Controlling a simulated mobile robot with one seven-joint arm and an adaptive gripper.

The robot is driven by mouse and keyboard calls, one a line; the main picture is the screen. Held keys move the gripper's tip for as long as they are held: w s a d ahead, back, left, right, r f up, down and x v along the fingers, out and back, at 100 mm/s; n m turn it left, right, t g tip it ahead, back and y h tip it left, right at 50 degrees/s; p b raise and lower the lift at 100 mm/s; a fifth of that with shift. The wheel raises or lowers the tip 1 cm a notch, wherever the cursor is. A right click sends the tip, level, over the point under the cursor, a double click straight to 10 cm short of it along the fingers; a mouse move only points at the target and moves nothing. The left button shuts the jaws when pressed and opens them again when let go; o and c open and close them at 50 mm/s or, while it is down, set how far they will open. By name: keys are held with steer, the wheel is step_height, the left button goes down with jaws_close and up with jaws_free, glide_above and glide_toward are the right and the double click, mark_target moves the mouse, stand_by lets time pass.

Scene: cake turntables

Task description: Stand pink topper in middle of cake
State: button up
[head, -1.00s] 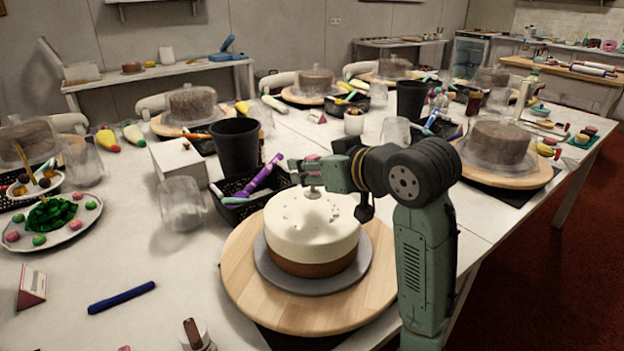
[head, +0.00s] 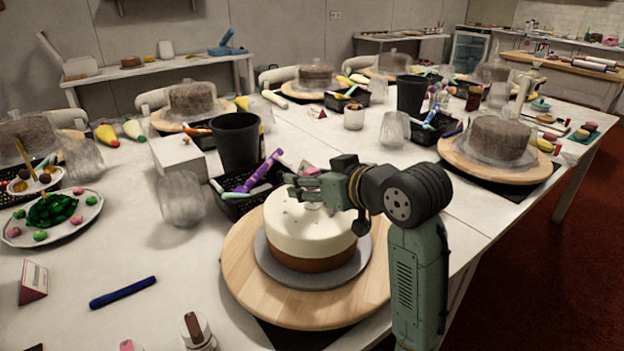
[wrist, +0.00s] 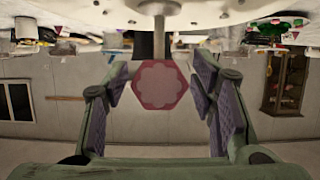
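The pink topper (wrist: 160,88) is a hexagonal plate with a pale flower shape on a thin stem. The wrist view is upside down, and the stem there meets a small round foot (wrist: 154,7) at the white cake top. My gripper (wrist: 160,92) is open, with one finger on each side of the topper and a visible gap on both sides. In the head view my gripper (head: 298,188) is low over the cake (head: 308,243), which has a white upper part and brown base. The fingers largely hide the topper there.
The cake stands on a grey board (head: 268,262) on a wooden turntable (head: 238,270). A black basket (head: 240,205) with coloured tools and a dark cup (head: 237,145) stand behind it. A blue pen (head: 122,292) lies front left, with bare table around it.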

steer(key=shift+o, duration=0.2)
steer(key=shift+r, duration=0.1)
steer(key=shift+r, duration=0.15)
steer(key=b+v, duration=0.1)
steer(key=v, duration=1.1)
steer(key=shift+s, duration=0.1)
